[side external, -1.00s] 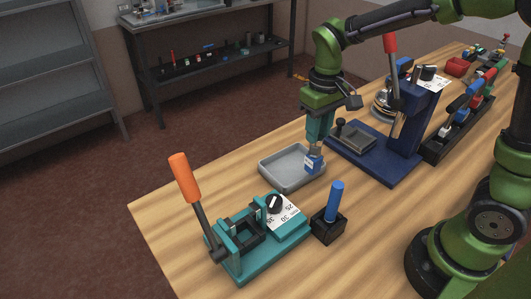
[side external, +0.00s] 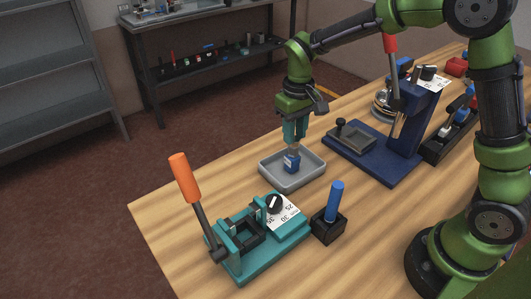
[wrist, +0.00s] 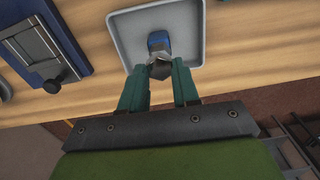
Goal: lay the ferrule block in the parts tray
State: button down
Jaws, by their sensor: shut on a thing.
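The ferrule block (side external: 291,164) is a small blue block with a light marking, held at the tips of my gripper (side external: 294,149). It is over the inside of the grey parts tray (side external: 275,173); I cannot tell whether it touches the tray floor. In the wrist view the blue block (wrist: 158,41) shows beyond the fingertips of my gripper (wrist: 160,72), inside the outline of the tray (wrist: 187,27). The gripper points down and is shut on the block, partly hiding its upper end.
A teal fixture (side external: 255,240) with an orange-handled lever (side external: 186,180) stands in front of the tray. A black holder (side external: 328,226) with a blue handle (side external: 335,196) is near it. A dark blue press (side external: 380,155) stands close on the tray's right.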

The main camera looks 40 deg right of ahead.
jog(key=shift+f, duration=0.15)
jog(key=c, duration=0.8)
grip_release()
notch_tip(320, 180, up, 12)
jog(key=shift+s+d+r+m+t+y, duration=0.45)
jog(key=shift+s+t, duration=0.75)
jog(key=shift+s, duration=1.95)
jog(key=shift+s+m+t+y, duration=0.2)
jog(key=shift+s+m+t, duration=0.75)
jog(key=shift+s, duration=2.15)
jog(key=shift+s+d+r+m+t+y, duration=0.3)
jog(key=shift+s+t, duration=1.15)
jog(key=shift+s, duration=1.7)
